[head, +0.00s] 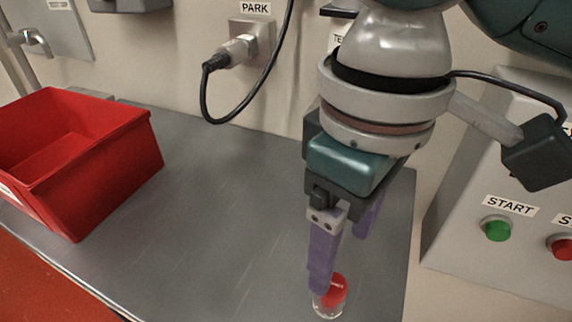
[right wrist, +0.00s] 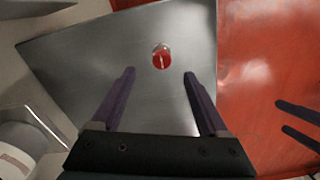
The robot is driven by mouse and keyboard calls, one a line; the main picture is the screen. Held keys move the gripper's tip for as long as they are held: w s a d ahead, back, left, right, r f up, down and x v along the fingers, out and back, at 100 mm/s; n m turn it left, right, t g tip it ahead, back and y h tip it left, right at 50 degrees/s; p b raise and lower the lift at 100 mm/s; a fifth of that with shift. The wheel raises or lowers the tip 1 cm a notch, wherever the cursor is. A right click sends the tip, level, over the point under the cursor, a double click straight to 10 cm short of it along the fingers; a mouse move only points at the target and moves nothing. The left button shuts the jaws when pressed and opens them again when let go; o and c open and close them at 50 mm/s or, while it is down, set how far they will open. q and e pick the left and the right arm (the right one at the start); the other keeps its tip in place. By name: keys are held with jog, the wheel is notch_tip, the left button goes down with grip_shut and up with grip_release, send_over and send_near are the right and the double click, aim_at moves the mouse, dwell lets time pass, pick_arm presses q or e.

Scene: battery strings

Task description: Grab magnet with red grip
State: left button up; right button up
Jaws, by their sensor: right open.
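The magnet with the red grip (head: 335,291) stands on the grey metal bench top. It is a small clear, round piece with a red top. In the head view my right gripper (head: 342,255) points down over it, with one purple finger partly covering it. In the right wrist view the magnet (right wrist: 161,57) shows beyond and between the fingertips of my open, empty right gripper (right wrist: 159,72). No contact is clear. Two dark purple fingers, apparently my left gripper (right wrist: 281,116), show apart at the right edge of the right wrist view, over the red floor.
A red bin (head: 110,165) stands on the bench (head: 215,215) at the left. A plug with a black cable (head: 235,52) is in the wall socket. A panel with a green START button (head: 497,229) and a red button stands right. The bench middle is clear.

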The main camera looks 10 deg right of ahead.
aim_at(333, 283)
jog(key=f, duration=0.3)
jog(key=shift+s+f, duration=0.25)
jog(key=shift+s, duration=0.1)
jog(key=f, duration=0.1)
jog(key=f+b, duration=0.1)
jog(key=f, duration=0.3)
jog(key=shift+w+a, duration=0.1)
jog(key=shift+w, duration=0.15)
pick_arm(q)
jog(key=shift+s+d+f, duration=0.1)
jog(key=shift+s+f, duration=0.6)
jog(key=shift+f, duration=0.25)
pick_arm(e)
jog(key=shift+c, duration=0.2)
jog(key=c, duration=0.8)
grip_shut()
